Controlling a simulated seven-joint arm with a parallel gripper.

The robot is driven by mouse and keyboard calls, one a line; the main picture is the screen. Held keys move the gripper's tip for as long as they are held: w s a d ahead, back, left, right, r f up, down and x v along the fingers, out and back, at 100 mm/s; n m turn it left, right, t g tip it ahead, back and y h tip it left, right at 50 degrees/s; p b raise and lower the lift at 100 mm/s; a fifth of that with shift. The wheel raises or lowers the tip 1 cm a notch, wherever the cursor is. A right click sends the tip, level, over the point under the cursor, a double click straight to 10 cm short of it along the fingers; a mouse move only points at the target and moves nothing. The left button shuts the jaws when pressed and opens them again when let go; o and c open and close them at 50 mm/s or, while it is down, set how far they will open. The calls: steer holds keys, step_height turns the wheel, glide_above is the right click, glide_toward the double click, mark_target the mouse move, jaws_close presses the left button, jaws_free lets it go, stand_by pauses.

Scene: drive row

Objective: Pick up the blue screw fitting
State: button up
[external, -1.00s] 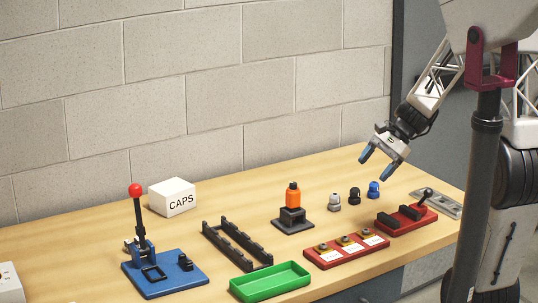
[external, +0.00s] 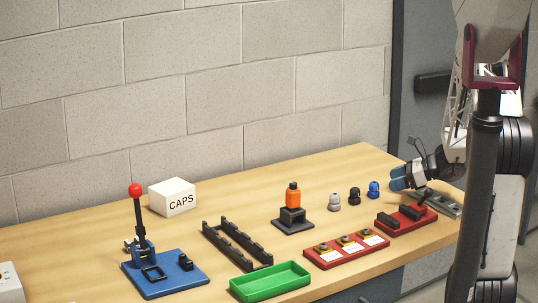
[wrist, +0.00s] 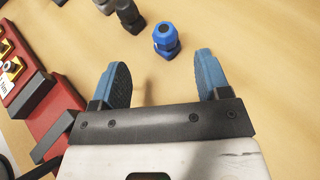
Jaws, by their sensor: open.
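The blue screw fitting (external: 374,190) stands upright on the table at the right end of a row of three fittings. In the wrist view the blue fitting (wrist: 166,40) is just beyond my fingertips, a little right of the middle of the gap. My gripper (external: 402,178) is low over the table, to the right of the fitting, with its blue-padded fingers pointing left towards it. In the wrist view my gripper (wrist: 162,75) is open with nothing between its fingers.
A black fitting (external: 354,196) and a grey fitting (external: 334,202) stand left of the blue one. A red fixture (external: 405,222) is close in front of my gripper. A red labelled tray (external: 346,250), a green tray (external: 270,282) and an orange-topped stand (external: 293,218) are further left.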

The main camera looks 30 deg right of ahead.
mark_target(371, 186)
steer(key=shift+w+d+f, duration=0.1)
steer(key=shift+d+f, duration=0.15)
steer(key=shift+d, duration=0.15)
steer(key=shift+x, duration=1.25)
steer(key=shift+w+a, duration=0.1)
steer(key=shift+a, duration=0.05)
steer(key=shift+x, duration=2.5)
steer(key=shift+c, duration=0.5)
steer(key=c, duration=0.8)
